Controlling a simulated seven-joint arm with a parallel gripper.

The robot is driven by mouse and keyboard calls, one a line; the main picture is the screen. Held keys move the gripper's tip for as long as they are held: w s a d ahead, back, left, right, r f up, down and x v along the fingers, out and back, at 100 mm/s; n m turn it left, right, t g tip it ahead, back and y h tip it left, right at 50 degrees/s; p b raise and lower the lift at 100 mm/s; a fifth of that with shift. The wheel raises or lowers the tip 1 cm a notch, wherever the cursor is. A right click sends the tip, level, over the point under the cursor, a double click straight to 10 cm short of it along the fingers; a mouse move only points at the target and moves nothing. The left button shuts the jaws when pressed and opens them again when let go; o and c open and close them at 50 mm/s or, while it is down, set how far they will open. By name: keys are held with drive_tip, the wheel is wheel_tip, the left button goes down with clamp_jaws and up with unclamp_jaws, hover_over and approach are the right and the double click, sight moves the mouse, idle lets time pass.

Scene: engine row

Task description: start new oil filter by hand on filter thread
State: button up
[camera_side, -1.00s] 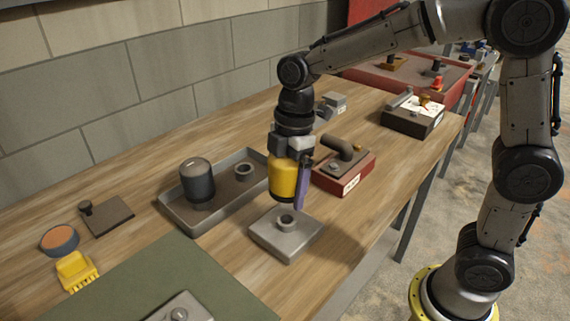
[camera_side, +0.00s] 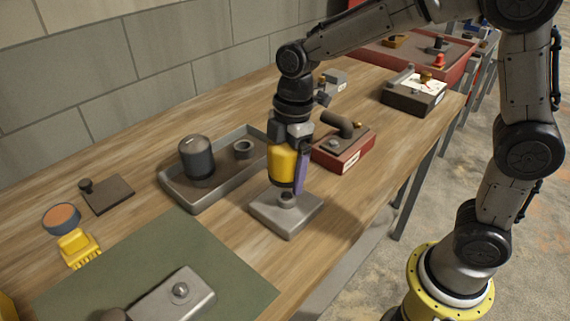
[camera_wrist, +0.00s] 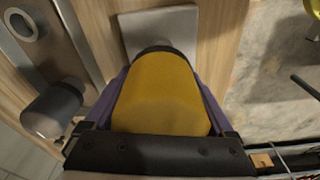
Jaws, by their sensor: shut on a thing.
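The new oil filter is a yellow canister (camera_side: 282,165) with a dark band at its lower end. It also fills the middle of the wrist view (camera_wrist: 162,95). My gripper (camera_side: 299,172), with purple fingers, is shut on it and holds it roughly upright. Below it is a grey square plate (camera_side: 268,213) with a short round thread stub (camera_side: 287,199) in its middle. The filter's lower end is right above the stub; whether they touch I cannot tell.
A grey tray (camera_side: 186,203) left of the plate holds a dark canister (camera_side: 196,157) and a ring (camera_side: 243,149). A red block with a pipe (camera_side: 342,151) stands close behind right. A green mat (camera_side: 190,255) and yellow brush (camera_side: 78,248) lie front left.

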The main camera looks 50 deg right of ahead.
drive_tip(key=shift+f, duration=2.05)
drive_tip(key=shift+f, duration=0.1)
drive_tip(key=shift+m, duration=1.1)
drive_tip(key=o, duration=1.5)
